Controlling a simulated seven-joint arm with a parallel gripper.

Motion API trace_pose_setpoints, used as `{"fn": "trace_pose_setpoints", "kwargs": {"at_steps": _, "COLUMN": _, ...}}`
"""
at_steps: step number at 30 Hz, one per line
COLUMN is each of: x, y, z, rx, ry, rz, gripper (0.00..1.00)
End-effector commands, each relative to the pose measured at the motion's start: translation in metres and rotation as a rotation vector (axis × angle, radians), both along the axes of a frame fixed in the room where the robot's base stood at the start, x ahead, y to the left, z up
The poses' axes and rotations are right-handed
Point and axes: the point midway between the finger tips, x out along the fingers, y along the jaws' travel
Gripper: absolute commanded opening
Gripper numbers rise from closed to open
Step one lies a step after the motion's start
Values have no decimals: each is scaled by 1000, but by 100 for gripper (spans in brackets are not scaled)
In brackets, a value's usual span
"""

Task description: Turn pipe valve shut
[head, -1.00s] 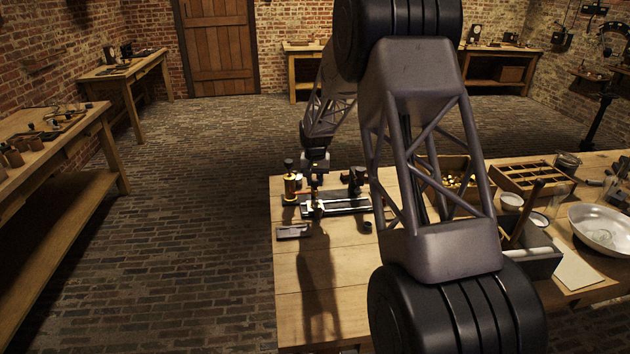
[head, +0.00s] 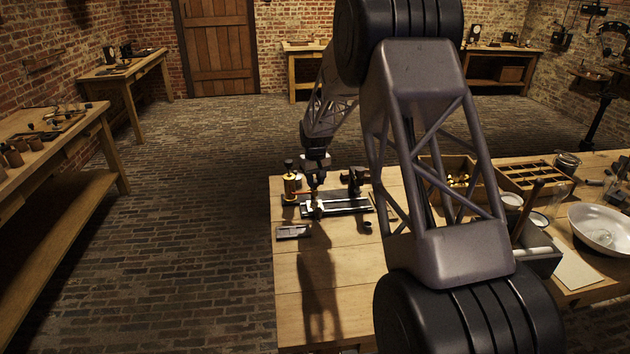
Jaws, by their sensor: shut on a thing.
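My gripper (head: 315,188) points down over the left back part of the wooden table, at the brass-and-black apparatus. A brass cylinder (head: 290,185) with a black top stands just left of it. A small orange-red piece (head: 303,194) shows between the cylinder and my gripper. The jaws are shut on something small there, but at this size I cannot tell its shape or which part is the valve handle. A dark rail-like base (head: 345,206) with a light strip runs to the right beneath my gripper.
A black upright fitting (head: 354,180) stands right of my gripper. A flat grey plate (head: 293,232) lies in front. Compartment boxes (head: 532,177), a grey bin (head: 538,262) and a white dish (head: 598,229) stand at right. The table (head: 290,300) is clear at front left.

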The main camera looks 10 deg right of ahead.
Motion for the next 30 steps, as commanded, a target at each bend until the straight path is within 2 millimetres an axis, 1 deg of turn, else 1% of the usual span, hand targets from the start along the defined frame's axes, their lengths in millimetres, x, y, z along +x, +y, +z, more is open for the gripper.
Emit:
{"fn": "trace_pose_setpoints", "kwargs": {"at_steps": 21, "x": 2, "y": -1, "z": 1, "rx": -1, "ry": -1, "rz": 679, "gripper": 6}}
{"fn": "trace_pose_setpoints", "kwargs": {"at_steps": 30, "x": 2, "y": -1, "z": 1, "rx": -1, "ry": -1, "rz": 940, "gripper": 6}}
